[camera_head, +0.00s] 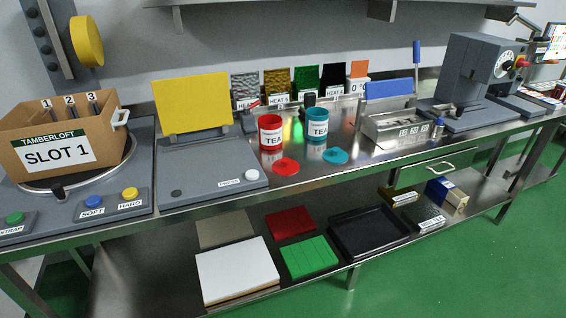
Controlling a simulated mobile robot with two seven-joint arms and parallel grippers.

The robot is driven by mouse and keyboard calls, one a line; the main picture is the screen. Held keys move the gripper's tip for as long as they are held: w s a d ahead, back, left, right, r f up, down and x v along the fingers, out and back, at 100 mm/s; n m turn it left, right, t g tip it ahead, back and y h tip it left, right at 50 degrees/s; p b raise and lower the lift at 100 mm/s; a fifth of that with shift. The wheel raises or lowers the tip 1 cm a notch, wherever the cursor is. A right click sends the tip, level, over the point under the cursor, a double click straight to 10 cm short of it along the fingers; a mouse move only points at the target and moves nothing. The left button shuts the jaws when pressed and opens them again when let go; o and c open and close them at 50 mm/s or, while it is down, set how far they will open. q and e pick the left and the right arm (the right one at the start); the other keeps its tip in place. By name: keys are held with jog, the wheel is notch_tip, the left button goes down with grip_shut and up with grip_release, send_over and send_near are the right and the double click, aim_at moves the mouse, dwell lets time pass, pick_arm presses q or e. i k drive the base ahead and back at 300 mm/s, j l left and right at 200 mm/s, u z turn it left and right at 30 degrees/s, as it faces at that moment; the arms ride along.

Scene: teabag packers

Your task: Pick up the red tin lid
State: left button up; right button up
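The red tin lid (286,167) lies flat on the steel worktop, in front of the red TEA tin (271,132). The teal tin lid (335,156) lies to its right, apart from it, in front of the teal TEA tin (317,125). Both tins stand upright. Neither of my grippers shows in the head view.
Left of the red lid is a grey press plate (205,185) with a raised yellow panel (193,101). A cardboard box (65,138) stands far left. A steel tray (393,127) and grey machine (470,70) stand right. The lower shelf holds coloured slabs and a black tray (370,253).

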aim_at(284, 166)
jog(key=l+u, duration=0.15)
jog(key=u, duration=0.25)
jog(key=i+l+u, duration=0.1)
jog(key=u, duration=0.3)
jog(key=l+u, duration=0.2)
jog(key=u, duration=0.2)
jog(key=l+u, duration=0.15)
jog(key=u, duration=0.25)
jog(key=l+u, duration=0.2)
jog(key=l, duration=0.15)
jog(key=k+l+u, duration=0.15)
jog(key=l, duration=0.2)
jog(key=k+l+u, duration=0.2)
jog(key=l, duration=0.15)
jog(key=i, duration=0.1)
